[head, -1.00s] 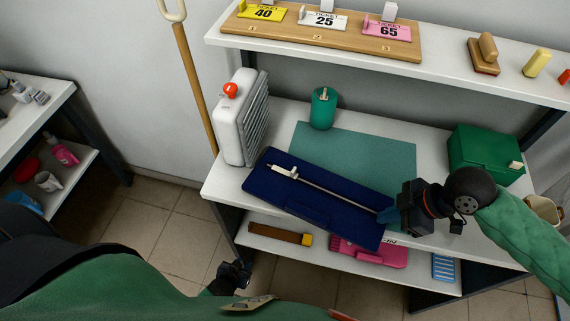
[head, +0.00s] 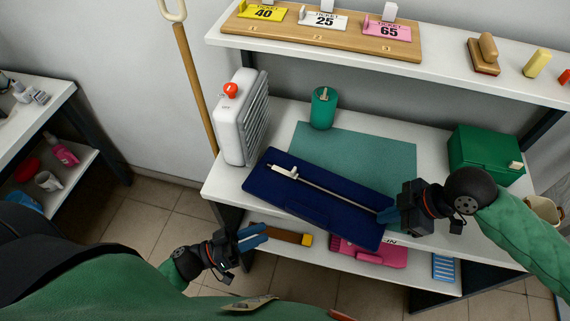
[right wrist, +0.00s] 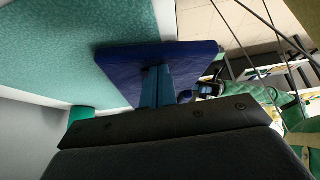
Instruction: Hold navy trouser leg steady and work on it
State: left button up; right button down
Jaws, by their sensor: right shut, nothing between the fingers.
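The navy trouser leg (head: 320,216) lies flat and slanted across the workbench, its lower edge hanging past the bench's front. A thin metal rod with a white slider (head: 284,172) lies along it. My right gripper (head: 384,215) is shut with nothing between its fingers, at the right end of the navy cloth; whether it touches is unclear. In the right wrist view its blue fingers (right wrist: 157,86) show together in front of the navy cloth (right wrist: 196,60). My left gripper (head: 262,234) is in front of the bench, left of and below the cloth, its blue fingers apart and empty.
A teal mat (head: 360,150) lies behind the cloth. A white ribbed unit (head: 240,120), a green cylinder (head: 323,108) and a green box (head: 484,152) stand on the bench. A lower shelf holds a pink case (head: 370,256). A ticket shelf (head: 450,60) overhangs the back.

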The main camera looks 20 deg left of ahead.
pick_arm(q)
jog(key=s+a+r+m+g+h, duration=0.3)
jog(key=s+a+r+m+g, duration=0.15)
jog(key=r+m+g, duration=0.45)
jog(key=s+a+r+m+g+h, duration=0.25)
jog(key=a+r+m+g, duration=0.35)
jog(key=r+g, duration=0.45)
jog(key=n+t+y, duration=1.6)
jog(key=n+t, duration=0.3)
jog(key=t, duration=0.8)
send_over(292, 173)
jog(key=a, duration=0.4)
jog(key=f, duration=0.3)
jog(key=s+f, duration=0.1)
jog(key=f, duration=0.1)
jog(key=shift+f, duration=0.2)
jog(key=d+f+g, duration=0.1)
jog(key=d+f+g+y, duration=0.2)
jog(key=f, duration=0.1)
jog(key=shift+w+d+f+y, duration=0.1)
jog(key=shift+w+d+y, duration=0.15)
jog(key=shift+d, duration=0.15)
jog(key=shift+w+f+m+g+y, duration=0.3)
jog(key=shift+w+f+m+g, duration=0.15)
jog(key=shift+g, duration=0.4)
jog(key=shift+w+d+f+m+g, duration=0.25)
jog(key=shift+m+g, duration=0.1)
jog(key=shift+g, duration=0.25)
